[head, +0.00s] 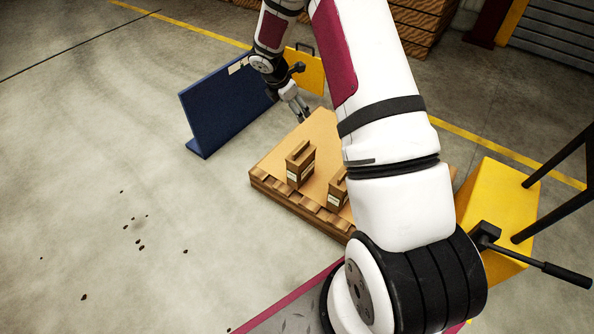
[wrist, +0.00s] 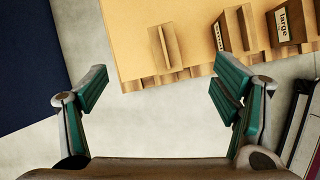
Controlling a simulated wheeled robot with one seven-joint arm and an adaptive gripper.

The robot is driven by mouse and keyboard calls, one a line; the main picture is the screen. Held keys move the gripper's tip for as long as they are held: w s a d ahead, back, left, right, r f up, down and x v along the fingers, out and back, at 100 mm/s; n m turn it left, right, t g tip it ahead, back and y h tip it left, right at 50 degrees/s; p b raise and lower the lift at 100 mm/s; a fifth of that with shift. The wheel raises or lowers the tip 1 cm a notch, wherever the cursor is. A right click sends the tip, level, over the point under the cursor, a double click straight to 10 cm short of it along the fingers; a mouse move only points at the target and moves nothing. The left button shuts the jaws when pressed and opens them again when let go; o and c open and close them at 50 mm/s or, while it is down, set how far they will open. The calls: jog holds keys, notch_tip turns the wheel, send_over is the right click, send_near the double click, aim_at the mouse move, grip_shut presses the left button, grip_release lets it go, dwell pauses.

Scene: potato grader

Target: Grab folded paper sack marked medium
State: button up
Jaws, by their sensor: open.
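Folded brown paper sacks stand on the wooden pallet. In the wrist view, the right sack (wrist: 292,22) has a label reading "large". The left sack (wrist: 165,46) shows no readable label. In the head view, two sacks (head: 300,164) (head: 338,190) show, with labels too small to read; my arm hides part of the pallet. My gripper (head: 304,117) is open and empty above the pallet's far side; its spread fingers show in the wrist view (wrist: 160,90).
The pallet (head: 270,187) lies on the concrete floor. A blue panel (head: 225,105) stands at its left, with a yellow panel (head: 306,70) behind. A yellow box (head: 495,215) with black handles is at the right. The floor at left is clear except for dark crumbs.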

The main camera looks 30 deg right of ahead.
aim_at(303, 151)
jog(key=f+n+b, duration=0.1)
jog(key=f, duration=0.4)
jog(key=d+f+n+b, duration=0.1)
jog(key=f, duration=0.3)
jog(key=f+b, duration=0.1)
jog(key=f, duration=0.4)
jog(key=shift+w+d+f+n, duration=0.3)
jog(key=shift+n, duration=0.1)
jog(key=b+x, duration=0.3)
jog(key=x, duration=0.5)
jog(key=shift+s+a+f, duration=0.15)
jog(key=shift+b+x, duration=1.95)
jog(key=shift+x, duration=1.15)
jog(key=shift+c, duration=0.6)
jog(key=c, duration=1.8)
jog(key=shift+w, duration=0.2)
grip_shut()
